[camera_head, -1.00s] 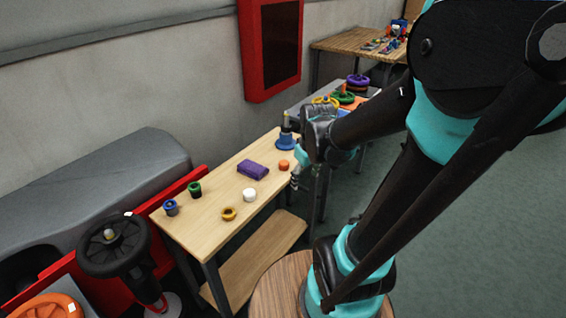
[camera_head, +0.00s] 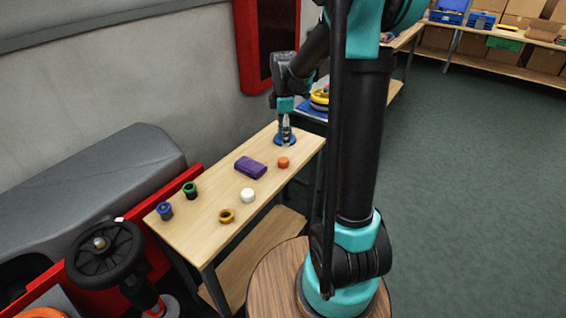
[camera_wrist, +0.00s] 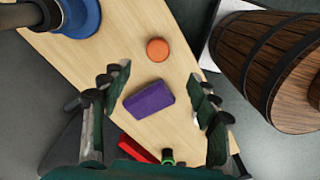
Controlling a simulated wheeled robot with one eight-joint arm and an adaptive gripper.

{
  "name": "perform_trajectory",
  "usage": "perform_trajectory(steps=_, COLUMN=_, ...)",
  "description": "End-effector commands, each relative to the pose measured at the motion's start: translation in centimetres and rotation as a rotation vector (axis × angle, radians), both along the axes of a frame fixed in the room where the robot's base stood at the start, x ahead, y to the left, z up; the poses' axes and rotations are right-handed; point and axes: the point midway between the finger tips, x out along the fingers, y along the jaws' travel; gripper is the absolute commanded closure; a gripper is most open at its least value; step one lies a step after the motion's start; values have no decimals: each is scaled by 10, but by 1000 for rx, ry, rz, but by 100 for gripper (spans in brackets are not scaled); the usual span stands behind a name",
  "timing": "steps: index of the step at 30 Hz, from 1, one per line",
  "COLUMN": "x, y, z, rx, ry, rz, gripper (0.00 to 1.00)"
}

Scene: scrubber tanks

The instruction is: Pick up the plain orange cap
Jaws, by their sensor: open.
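The plain orange cap (camera_head: 283,162) lies on the wooden table, near its right edge, to the right of a purple folded cloth (camera_head: 250,167). In the wrist view the orange cap (camera_wrist: 158,50) shows as a round disc beyond the fingertips, with the purple cloth (camera_wrist: 149,102) nearer, seen between the fingers. My gripper (camera_wrist: 160,85) is open and empty.
The table (camera_head: 195,232) also holds a white cap (camera_head: 248,195), a yellow ring (camera_head: 226,216), a green-topped piece (camera_head: 190,189) and a blue-topped piece (camera_head: 165,210). The blue-based post (camera_wrist: 78,18) stands close to the cap. A wooden barrel (camera_wrist: 265,55) shows at right.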

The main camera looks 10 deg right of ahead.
Motion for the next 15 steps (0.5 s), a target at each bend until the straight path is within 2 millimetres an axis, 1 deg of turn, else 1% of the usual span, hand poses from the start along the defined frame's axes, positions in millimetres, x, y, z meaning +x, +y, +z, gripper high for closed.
perform_trajectory(steps=1, x=0, y=0, z=-10, rx=0, ry=0, rz=0, gripper=39)
perform_trajectory(steps=3, x=0, y=0, z=-23, rx=0, ry=0, rz=-1, gripper=39)
perform_trajectory(steps=9, x=1, y=0, z=-55, rx=0, ry=0, rz=-1, gripper=39)
perform_trajectory(steps=15, x=0, y=0, z=-67, rx=0, ry=-1, rz=-2, gripper=39)
